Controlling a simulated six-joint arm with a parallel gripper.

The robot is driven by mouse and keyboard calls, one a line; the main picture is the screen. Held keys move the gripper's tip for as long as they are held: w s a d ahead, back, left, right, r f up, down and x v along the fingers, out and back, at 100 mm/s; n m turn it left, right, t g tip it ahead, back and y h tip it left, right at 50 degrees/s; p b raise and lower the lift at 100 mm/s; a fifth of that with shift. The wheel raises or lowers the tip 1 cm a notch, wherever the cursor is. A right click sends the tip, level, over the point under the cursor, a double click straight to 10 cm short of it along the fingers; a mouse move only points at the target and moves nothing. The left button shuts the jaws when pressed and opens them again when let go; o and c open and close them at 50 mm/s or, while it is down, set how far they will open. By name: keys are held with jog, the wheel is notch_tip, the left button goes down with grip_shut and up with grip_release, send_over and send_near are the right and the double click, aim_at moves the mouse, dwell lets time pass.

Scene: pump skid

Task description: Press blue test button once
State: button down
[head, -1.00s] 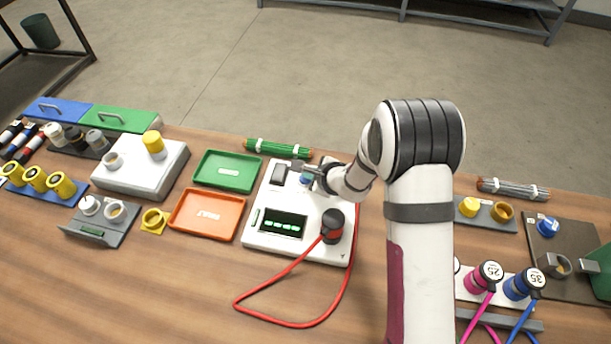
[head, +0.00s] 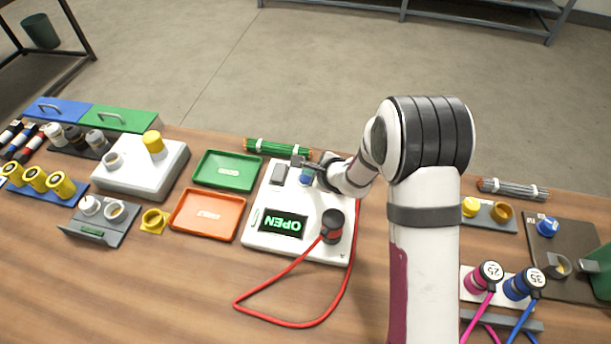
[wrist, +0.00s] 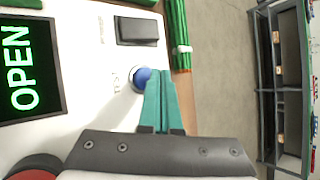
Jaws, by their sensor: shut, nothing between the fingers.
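The blue test button (wrist: 142,78) sits in a pale ring on the white test panel (wrist: 104,75). In the head view the button (head: 306,178) shows just below my gripper. My gripper (wrist: 159,72) is shut and empty, its teal fingertips at the button's right edge in the wrist view, overlapping it; I cannot tell whether they touch it. In the head view my gripper (head: 303,168) is over the top of the panel (head: 262,213). The panel's display (head: 283,223) reads "OPEN" in green, and the display (wrist: 22,68) reads the same in the wrist view.
A dark grey rectangular key (wrist: 137,30) is beside the button. A red-and-black plug (head: 332,226) with a red cable stands on the panel. A green bundle (head: 278,148) lies behind it. Green (head: 228,155) and orange (head: 184,232) trays are to the left.

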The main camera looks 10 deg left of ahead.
jog(key=shift+r, duration=0.1)
jog(key=shift+r, duration=2.45)
jog(key=shift+s+r, duration=0.1)
jog(key=shift+r, duration=0.2)
jog(key=s+r+n+g+y, duration=0.3)
jog(key=s+r+n, duration=0.5)
jog(key=s+r, duration=0.4)
jog(key=s+d+n+g+h, duration=0.2)
jog(key=s+d+h, duration=0.1)
jog(key=s+d, duration=0.5)
jog(key=s+d+f+n+g+h, duration=0.1)
jog(key=s+d+n+g+h, duration=0.1)
jog(key=s+d, duration=0.7)
jog(key=s+n+h, duration=0.1)
jog(key=s+h, duration=0.1)
jog(key=s, duration=0.3)
jog(key=shift+s+f, duration=0.25)
jog(key=shift+s, duration=0.15)
